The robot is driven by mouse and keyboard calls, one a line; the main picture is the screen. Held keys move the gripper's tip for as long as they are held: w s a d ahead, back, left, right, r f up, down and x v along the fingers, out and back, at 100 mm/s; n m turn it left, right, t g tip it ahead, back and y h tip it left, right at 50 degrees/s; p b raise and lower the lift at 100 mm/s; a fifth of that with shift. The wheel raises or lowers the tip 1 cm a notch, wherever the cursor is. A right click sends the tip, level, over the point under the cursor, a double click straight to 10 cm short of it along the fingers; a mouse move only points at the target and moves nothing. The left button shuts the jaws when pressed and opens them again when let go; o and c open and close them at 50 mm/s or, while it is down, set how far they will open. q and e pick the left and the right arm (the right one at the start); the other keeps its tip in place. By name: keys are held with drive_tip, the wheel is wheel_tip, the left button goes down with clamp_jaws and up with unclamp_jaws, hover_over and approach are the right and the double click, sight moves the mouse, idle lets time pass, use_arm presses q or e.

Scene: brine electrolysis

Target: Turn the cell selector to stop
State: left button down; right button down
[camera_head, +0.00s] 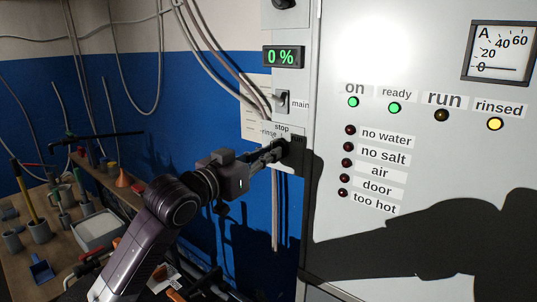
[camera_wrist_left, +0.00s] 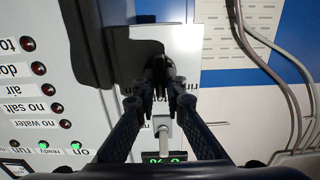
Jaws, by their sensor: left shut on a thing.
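The cell selector (camera_head: 287,150) is a dark knob on a narrow grey panel, below the main switch. The labels "stop" and "rinse" show above and left of it; a label at its right is partly covered. My left gripper (camera_head: 275,151) reaches it from the left, with its fingers shut on the knob. In the left wrist view the fingertips (camera_wrist_left: 160,88) close on both sides of the dark selector (camera_wrist_left: 158,66). The fingers hide much of the knob, so I cannot tell which position it points to. My right gripper is not in view.
The main switch (camera_head: 282,101) and a green "0 %" display (camera_head: 283,56) are above the selector. The white cabinet (camera_head: 440,180) has "on" and "ready" lit green and "rinsed" lit yellow. Cables hang on the blue wall. A cluttered bench (camera_head: 60,265) stands at left.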

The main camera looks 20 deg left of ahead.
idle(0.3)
use_arm(q)
drive_tip(key=c, duration=2)
unclamp_jaws()
drive_tip(key=v, duration=1.2)
drive_tip(key=shift+r, duration=0.1)
